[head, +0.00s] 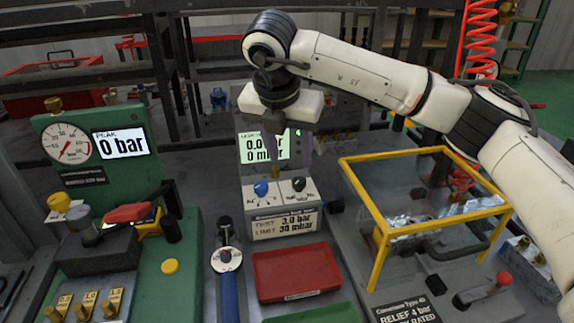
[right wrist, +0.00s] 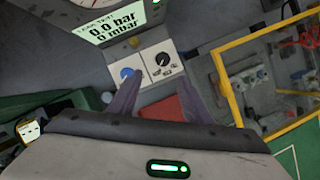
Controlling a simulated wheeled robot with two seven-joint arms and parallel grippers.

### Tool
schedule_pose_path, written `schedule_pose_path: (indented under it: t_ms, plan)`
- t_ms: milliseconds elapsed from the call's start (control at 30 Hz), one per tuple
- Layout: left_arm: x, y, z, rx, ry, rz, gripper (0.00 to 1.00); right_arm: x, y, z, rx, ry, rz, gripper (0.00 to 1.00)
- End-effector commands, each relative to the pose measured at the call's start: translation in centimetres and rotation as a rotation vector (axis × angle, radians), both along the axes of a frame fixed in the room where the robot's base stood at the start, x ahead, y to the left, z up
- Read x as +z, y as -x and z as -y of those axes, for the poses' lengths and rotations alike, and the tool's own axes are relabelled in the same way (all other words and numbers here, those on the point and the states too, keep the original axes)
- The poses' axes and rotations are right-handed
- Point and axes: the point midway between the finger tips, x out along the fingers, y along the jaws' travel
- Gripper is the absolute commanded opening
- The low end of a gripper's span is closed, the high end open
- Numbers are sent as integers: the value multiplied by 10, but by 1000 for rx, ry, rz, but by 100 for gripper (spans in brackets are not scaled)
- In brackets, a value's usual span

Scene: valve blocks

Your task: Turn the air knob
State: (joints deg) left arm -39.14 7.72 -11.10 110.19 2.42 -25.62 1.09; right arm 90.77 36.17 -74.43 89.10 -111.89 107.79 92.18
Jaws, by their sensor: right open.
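A blue knob (head: 261,188) and a black knob (head: 298,184) stand side by side on a pale control box (head: 283,222) marked "TEST 3.0 bar". The lettering by the knobs is too small to tell which is the air knob. In the right wrist view, the blue knob (right wrist: 127,73) is partly beside a finger and the black knob (right wrist: 162,60) shows between the fingers. My right gripper (head: 291,148) is open and empty, pointing down in front of the green display, apart from both knobs; its purple fingers also show in the right wrist view (right wrist: 158,76).
A lit display (head: 262,149) stands behind the control box. A red tray (head: 297,272) lies in front of it, with a blue-handled tool (head: 227,275) to its left. A yellow-framed clear guard (head: 375,262) stands to the right. A green gauge panel (head: 150,170) stands at left.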

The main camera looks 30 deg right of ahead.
Motion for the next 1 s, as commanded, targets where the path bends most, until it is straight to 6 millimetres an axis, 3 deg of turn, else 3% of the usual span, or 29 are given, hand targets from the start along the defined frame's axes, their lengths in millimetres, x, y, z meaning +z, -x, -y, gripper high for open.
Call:
schedule_pose_path:
  t_ms: [167, 600, 1000]
  plan:
    - [2, 1, 1, -1, 2, -2, 47, -8, -4, 12, -27, 23, 9, 45]
    - [7, 5, 0, 3, 3, -8, 47, -77, -23, 31, -20, 19, 7, 45]
    - [6, 5, -3, 7, 0, -8, 47, -90, -27, 35, -19, 18, 10, 45]
